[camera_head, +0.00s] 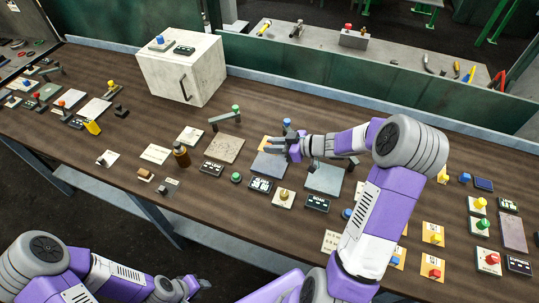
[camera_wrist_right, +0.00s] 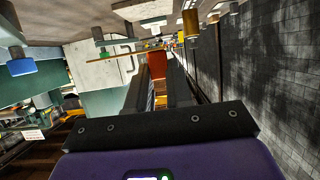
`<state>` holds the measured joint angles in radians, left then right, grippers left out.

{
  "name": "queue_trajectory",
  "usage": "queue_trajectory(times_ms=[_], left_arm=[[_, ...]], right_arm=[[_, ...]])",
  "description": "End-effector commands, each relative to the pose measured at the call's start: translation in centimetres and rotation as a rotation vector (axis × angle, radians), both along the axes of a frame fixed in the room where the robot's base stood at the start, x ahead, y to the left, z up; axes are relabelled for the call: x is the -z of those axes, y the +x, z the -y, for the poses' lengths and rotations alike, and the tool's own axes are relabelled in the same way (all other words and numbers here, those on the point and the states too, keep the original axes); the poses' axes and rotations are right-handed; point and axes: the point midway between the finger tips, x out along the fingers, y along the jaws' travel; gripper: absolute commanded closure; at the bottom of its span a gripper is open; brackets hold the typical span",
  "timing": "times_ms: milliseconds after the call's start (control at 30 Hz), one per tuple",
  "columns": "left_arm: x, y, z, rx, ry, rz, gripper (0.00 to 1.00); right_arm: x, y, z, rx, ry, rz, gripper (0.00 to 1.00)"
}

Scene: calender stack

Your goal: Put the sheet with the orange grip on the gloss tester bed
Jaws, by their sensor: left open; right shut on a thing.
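My right gripper (camera_head: 288,150) reaches in over the middle of the table from the right. In the right wrist view its jaws are shut on a narrow orange grip (camera_wrist_right: 160,97). A thin, tan edge (camera_wrist_right: 115,57) beyond the fingers may be the sheet seen edge-on. In the head view the fingers hide the grip. A blue-grey square plate (camera_head: 268,166) lies just below the gripper, and a grey-green plate (camera_head: 323,179) lies to its right. I cannot tell which is the gloss tester bed. My left gripper (camera_head: 198,285) is open and empty at the bottom, off the table.
A beige cabinet (camera_head: 190,75) stands at the back left. Coloured knobs on cards crowd the right side.

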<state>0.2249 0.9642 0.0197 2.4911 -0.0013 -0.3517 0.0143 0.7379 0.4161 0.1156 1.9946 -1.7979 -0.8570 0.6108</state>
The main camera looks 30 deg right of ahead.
Motion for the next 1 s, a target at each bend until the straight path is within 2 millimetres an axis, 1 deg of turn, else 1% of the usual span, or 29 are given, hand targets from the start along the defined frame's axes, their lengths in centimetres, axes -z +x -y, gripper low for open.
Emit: queue_trajectory(times_ms=[33,100,267,433,500,767,1000], left_arm=[[0.5,0.0,0.0,0.0,0.0,-0.001,0.57],[0.7,0.0,0.0,0.0,0.0,-0.001,0.57],[1.0,0.0,0.0,0.0,0.0,0.0,0.57],[1.8,0.0,0.0,0.0,0.0,0.0,0.57],[1.9,0.0,0.0,0.0,0.0,0.0,0.57],[1.8,0.0,0.0,0.0,0.0,0.001,0.57],[2.1,0.0,0.0,0.0,0.0,0.001,0.57]], right_arm=[[1.2,0.0,0.0,0.0,0.003,-0.001,1.0],[2.0,0.0,0.0,0.0,0.002,-0.001,1.0],[3.0,0.0,0.0,0.001,0.0,0.0,1.0],[5.5,0.0,0.0,0.001,0.002,-0.002,1.0],[6.1,0.0,0.0,0.0,0.0,0.0,1.0],[6.1,0.0,0.0,0.0,-0.001,0.002,1.0],[6.8,0.0,0.0,0.001,0.0,0.002,1.0]])
